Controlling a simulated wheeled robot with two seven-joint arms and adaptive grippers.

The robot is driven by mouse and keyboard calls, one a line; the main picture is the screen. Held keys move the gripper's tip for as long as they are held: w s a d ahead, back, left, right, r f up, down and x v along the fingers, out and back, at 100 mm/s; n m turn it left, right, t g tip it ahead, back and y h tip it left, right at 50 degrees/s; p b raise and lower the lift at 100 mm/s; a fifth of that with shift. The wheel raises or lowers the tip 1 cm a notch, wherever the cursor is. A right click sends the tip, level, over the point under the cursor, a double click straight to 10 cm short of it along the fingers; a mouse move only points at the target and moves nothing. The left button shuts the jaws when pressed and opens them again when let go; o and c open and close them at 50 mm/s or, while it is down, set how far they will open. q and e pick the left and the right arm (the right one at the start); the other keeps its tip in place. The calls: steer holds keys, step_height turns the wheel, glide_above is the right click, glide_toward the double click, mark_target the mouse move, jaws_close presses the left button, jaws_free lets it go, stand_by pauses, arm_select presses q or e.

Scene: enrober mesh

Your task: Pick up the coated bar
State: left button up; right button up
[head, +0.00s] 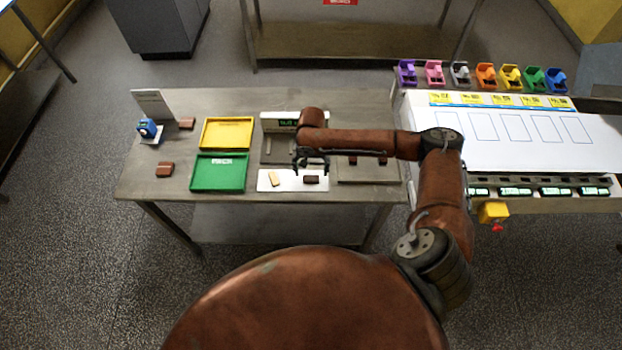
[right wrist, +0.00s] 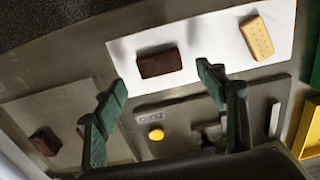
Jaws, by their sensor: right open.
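The coated bar, a dark brown block, lies on a white board (head: 264,187) near the table's front edge in the head view (head: 311,180). It also shows whole in the right wrist view (right wrist: 160,63). A pale uncoated bar (head: 274,179) lies on the same board to its left; it shows at the top right in the right wrist view (right wrist: 257,38). My right gripper (head: 312,170) is open and empty above the board. In the right wrist view its fingertips (right wrist: 161,79) are spread, with the dark bar between and just beyond them. My left gripper is not in view.
A green tray (head: 218,186) and a yellow tray (head: 227,118) stand left of the board. A scale (head: 280,122) stands behind. Brown blocks (head: 165,170) and a blue device (head: 148,128) are at the table's left.

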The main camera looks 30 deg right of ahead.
mark_target(311, 177)
step_height(311, 177, down, 3)
steer(key=shift+f, duration=0.2)
steer(key=c, duration=0.9)
